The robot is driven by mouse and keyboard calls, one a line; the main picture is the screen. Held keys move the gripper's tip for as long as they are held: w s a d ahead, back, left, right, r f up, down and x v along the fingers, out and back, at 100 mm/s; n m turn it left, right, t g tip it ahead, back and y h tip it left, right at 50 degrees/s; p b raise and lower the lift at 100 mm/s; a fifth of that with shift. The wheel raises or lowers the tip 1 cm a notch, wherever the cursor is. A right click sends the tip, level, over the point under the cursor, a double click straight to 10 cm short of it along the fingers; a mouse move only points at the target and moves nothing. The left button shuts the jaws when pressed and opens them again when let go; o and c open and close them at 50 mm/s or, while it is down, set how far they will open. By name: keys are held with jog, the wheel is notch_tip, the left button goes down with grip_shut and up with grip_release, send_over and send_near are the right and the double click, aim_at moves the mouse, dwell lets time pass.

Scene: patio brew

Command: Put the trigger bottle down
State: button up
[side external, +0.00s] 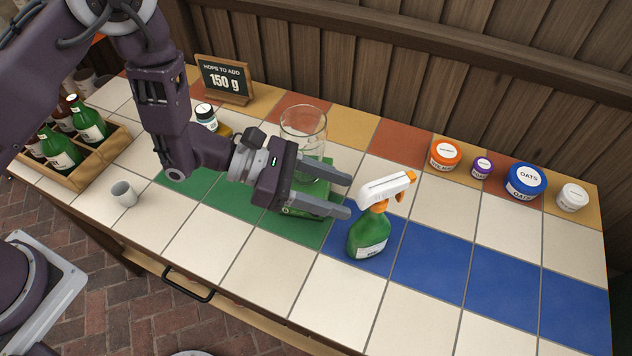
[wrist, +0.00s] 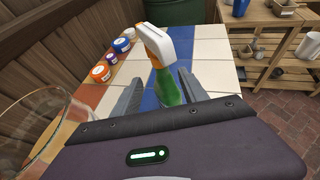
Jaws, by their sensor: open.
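The trigger bottle (side external: 369,236) is green with a white and orange spray head. It stands upright on the blue tiles of the tiled counter (side external: 435,214). My gripper (side external: 345,196) is open, with its fingers pointing at the bottle from the left. In the side view the fingertips end close to the bottle's left side; I cannot tell whether they touch it. In the wrist view the bottle (wrist: 168,88) stands ahead between the two fingers, and its lower part is hidden behind my gripper.
A clear glass jar (side external: 303,122) stands close behind my gripper, near a green scale-like block. Tubs, including the oats tub (side external: 525,181), line the back right. A bottle crate (side external: 72,165) and grey cup (side external: 124,194) are at left. The front right tiles are clear.

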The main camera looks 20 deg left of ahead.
jog(key=v, duration=0.4)
jog(key=shift+a, duration=0.1)
jog(key=shift+r, duration=0.1)
jog(key=s+r+m+g, duration=0.3)
jog(key=s+r+m, duration=0.25)
jog(key=r, duration=0.35)
jog(key=s+r+m+g, duration=0.3)
jog(key=s+r+m, duration=0.25)
jog(key=r, duration=0.35)
jog(key=s+a+r+m+t+y, duration=0.1)
jog(key=s+a+m+y, duration=0.35)
jog(key=a, duration=0.25)
jog(key=s+a+m+t+y, duration=0.25)
jog(key=s+a+m, duration=0.2)
jog(key=a, duration=0.25)
jog(key=a+m+t+y, duration=0.1)
jog(key=a+t+y, duration=0.3)
jog(key=a, duration=0.7)
jog(key=shift+r+m+y, duration=0.4)
jog(key=shift+r+y, duration=0.05)
jog(key=shift+y, duration=0.45)
